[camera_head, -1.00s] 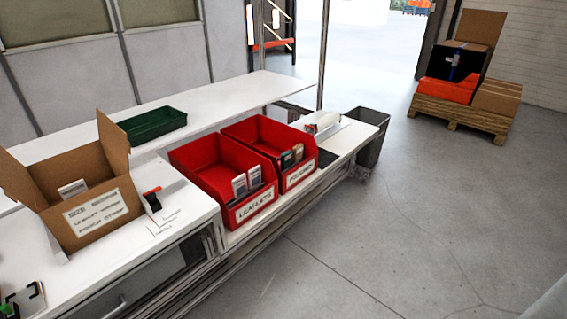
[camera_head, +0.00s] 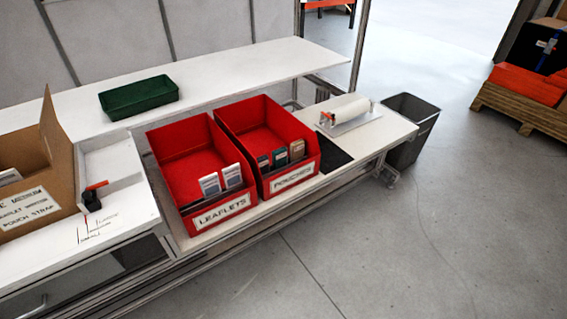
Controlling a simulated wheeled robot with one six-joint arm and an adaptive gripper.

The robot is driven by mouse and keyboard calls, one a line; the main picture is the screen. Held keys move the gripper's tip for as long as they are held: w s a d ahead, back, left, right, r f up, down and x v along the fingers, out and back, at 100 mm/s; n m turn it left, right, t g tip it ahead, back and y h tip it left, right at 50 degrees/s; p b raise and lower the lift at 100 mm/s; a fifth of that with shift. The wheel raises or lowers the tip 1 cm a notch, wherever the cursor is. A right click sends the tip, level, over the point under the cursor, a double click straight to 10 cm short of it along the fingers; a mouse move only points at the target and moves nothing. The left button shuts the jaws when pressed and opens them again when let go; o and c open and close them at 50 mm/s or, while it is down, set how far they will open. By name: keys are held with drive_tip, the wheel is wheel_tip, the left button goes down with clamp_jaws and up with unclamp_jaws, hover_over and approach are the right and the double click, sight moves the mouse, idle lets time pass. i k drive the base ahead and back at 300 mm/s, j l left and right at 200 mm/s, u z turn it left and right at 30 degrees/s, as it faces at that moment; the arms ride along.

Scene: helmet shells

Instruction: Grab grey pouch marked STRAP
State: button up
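The red bin labelled POUCHES (camera_head: 309,166) stands on the white bench, with a few small upright pouches at its front. The left one (camera_head: 263,163) looks dark grey-blue, the middle one (camera_head: 280,158) teal, the right one (camera_head: 297,150) tan-grey. Their markings are too small to read, so I cannot tell which is marked STRAP. My gripper is not in view.
The red LEAFLETS bin (camera_head: 162,143) stands left of the pouches bin and holds white leaflets. An open cardboard box (camera_head: 60,160) is at the left edge, a green tray (camera_head: 139,97) behind.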

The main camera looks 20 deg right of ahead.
sight(263, 161)
drive_tip(key=l+u, duration=0.1)
drive_tip(key=u, duration=0.2)
drive_tip(key=l+u, duration=0.1)
drive_tip(key=u, duration=0.2)
drive_tip(key=i+l+u, duration=0.1)
drive_tip(key=l+u, duration=0.35)
drive_tip(key=l, duration=0.4)
drive_tip(key=l+u, duration=0.45)
drive_tip(key=l, duration=0.35)
drive_tip(key=k+l, duration=0.1)
drive_tip(key=l, duration=0.95)
drive_tip(key=k+l+u, duration=0.1)
drive_tip(key=l, duration=0.45)
drive_tip(key=k+l, duration=0.15)
drive_tip(key=l, duration=0.4)
